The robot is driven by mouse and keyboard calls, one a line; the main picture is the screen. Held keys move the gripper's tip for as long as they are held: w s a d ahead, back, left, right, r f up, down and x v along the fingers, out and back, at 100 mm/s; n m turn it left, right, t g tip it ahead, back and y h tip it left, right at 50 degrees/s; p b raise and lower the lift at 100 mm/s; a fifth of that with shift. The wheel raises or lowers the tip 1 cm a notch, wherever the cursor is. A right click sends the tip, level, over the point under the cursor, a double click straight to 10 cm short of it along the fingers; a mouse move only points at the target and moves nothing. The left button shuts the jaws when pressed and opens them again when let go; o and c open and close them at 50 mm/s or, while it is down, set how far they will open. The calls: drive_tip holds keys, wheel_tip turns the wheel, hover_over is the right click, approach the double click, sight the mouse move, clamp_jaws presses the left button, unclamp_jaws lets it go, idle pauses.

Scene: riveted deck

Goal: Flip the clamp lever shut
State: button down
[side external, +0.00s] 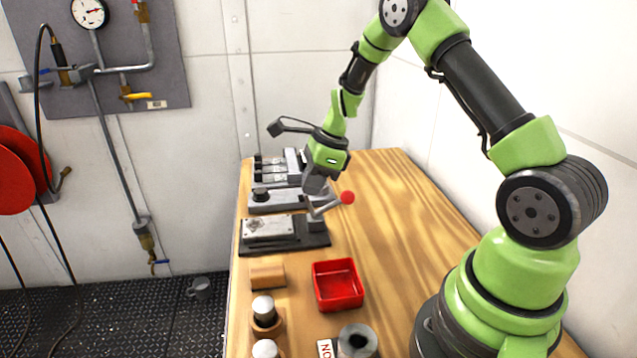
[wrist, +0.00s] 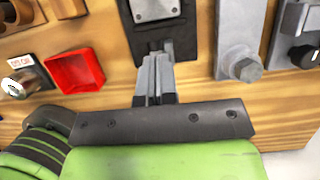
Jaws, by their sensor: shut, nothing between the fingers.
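The clamp stands on the wooden bench with a dark base (side external: 315,240) and a light metal plate (side external: 268,227). The base also shows in the wrist view (wrist: 182,28). Its lever (side external: 325,208) ends in a red ball knob (side external: 347,197) and leans up to the right, away from the plate. My gripper (side external: 313,187) is shut and empty, just above and to the left of the knob. I cannot tell whether it touches the lever. In the wrist view my closed fingers (wrist: 154,75) point at the clamp base, and the lever is not visible there.
A red open box (side external: 337,287) sits in front of the clamp. A grey block with a bolt (wrist: 240,55) stands beside my fingers in the wrist view. A wooden block (side external: 267,275) and several cylindrical parts line the left edge. The bench's right side is clear.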

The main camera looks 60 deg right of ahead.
drive_tip(key=shift+w+a+f+g+h, duration=0.2)
drive_tip(key=shift+w+a+g+h, duration=0.65)
drive_tip(key=shift+g+h, duration=0.15)
drive_tip(key=w+a+g+h, duration=0.1)
drive_tip(key=f+g+h, duration=0.1)
drive_tip(key=g+h, duration=0.1)
drive_tip(key=shift+w+a+f, duration=0.3)
drive_tip(key=shift+w+a, duration=0.1)
drive_tip(key=shift+w+a+f, duration=0.35)
drive_tip(key=shift+f, duration=0.15)
drive_tip(key=shift+w+a+f, duration=0.2)
drive_tip(key=shift+f, duration=0.25)
drive_tip(key=shift+w+a+f, duration=0.2)
drive_tip(key=shift+f, duration=0.35)
drive_tip(key=v, duration=1)
drive_tip(key=shift+a, duration=0.1)
